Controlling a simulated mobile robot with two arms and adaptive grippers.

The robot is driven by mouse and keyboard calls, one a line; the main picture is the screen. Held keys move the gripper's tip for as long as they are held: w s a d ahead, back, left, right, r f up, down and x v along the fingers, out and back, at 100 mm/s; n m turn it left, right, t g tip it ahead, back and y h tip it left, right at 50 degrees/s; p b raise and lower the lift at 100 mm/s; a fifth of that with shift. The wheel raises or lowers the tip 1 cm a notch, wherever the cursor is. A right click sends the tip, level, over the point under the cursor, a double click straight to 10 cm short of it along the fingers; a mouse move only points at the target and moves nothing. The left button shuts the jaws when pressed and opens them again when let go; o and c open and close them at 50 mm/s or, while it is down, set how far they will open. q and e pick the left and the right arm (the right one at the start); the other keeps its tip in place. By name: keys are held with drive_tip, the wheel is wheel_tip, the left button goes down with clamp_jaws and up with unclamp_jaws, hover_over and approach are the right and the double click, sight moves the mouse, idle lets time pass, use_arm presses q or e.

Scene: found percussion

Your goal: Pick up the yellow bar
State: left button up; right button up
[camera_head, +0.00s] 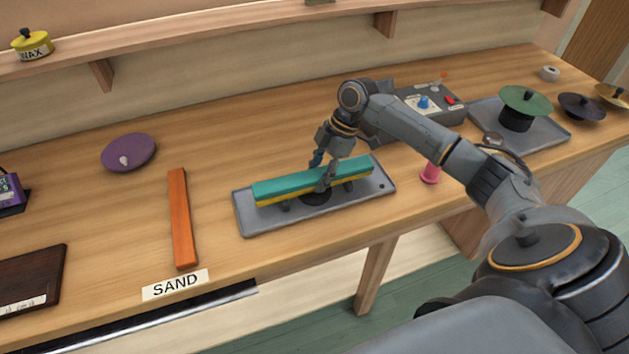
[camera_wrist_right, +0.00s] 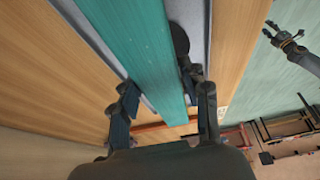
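The yellow bar (camera_head: 275,200) shows as a thin strip under a teal bar (camera_head: 285,186), on a stand on a grey tray (camera_head: 250,228). The teal bar covers its top. My right gripper (camera_head: 320,176) is at the middle of the stacked bars, pointing down. In the right wrist view, its open fingers (camera_wrist_right: 165,112) stand one on each side of the teal bar (camera_wrist_right: 135,45); contact cannot be told. The yellow bar cannot be made out there. My left gripper (camera_wrist_right: 271,31) appears in the right wrist view, open and empty, over the green floor.
An orange bar (camera_head: 181,218) lies left of the tray, near a SAND label (camera_head: 175,284). A purple disc (camera_head: 129,152) lies farther back. A pink object (camera_head: 430,172) stands right of the tray. A control box (camera_head: 430,104) is behind my right arm.

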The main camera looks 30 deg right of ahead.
drive_tip(key=c, duration=0.7)
drive_tip(key=shift+o, duration=0.2)
drive_tip(key=shift+w+r, duration=0.1)
drive_tip(key=shift+r, duration=0.05)
